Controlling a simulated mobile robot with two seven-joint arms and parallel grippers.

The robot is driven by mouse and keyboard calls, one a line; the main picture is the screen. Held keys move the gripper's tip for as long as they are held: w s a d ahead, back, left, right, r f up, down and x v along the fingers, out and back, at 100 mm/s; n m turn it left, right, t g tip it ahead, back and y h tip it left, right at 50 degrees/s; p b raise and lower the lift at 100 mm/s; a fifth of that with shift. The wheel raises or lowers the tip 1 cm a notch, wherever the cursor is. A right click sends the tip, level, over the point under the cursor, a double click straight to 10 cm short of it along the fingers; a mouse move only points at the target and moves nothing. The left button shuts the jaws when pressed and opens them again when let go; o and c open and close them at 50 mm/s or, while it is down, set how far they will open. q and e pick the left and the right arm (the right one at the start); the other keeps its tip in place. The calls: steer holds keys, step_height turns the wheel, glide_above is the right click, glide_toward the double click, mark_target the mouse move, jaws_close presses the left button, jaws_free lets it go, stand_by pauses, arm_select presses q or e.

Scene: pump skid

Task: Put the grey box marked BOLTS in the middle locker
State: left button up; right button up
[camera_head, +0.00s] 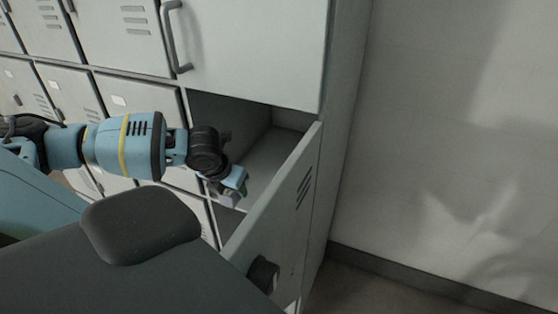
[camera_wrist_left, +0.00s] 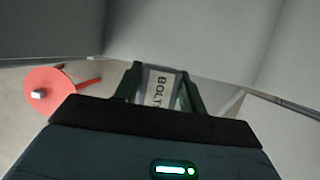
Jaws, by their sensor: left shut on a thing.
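My left gripper (camera_head: 232,186) is shut on the small grey box marked BOLTS (camera_wrist_left: 160,88). The label shows between the two fingers (camera_wrist_left: 159,86) in the left wrist view. In the head view, only a little of the grey box (camera_head: 228,199) shows below the fingers. The gripper is at the mouth of an open locker (camera_head: 265,170) in the right-hand column, below a shut door with a handle. The locker's inside looks empty where it shows. Its door (camera_head: 285,205) stands open toward me. My right gripper is not in view.
A dark knob-like part (camera_head: 263,275) sits on the open door. Shut locker doors (camera_head: 125,35) fill the upper left. A bare wall (camera_head: 450,130) and floor lie at the right. A red round thing (camera_wrist_left: 50,92) is low at the left in the wrist view.

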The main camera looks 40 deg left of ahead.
arm_select(q)
steer(key=w, duration=0.4)
steer(key=w+f, duration=0.1)
steer(key=w, duration=0.9)
steer(key=shift+a+f+b, duration=0.15)
steer(key=shift+a+b, duration=0.2)
steer(key=shift+a, duration=0.05)
steer(key=shift+w, duration=0.15)
steer(key=shift+w+f, duration=0.15)
steer(key=shift+w, duration=0.1)
steer(key=shift+f, duration=1.65)
steer(key=shift+f, duration=0.1)
steer(key=o, duration=1)
steer(key=shift+o, duration=0.2)
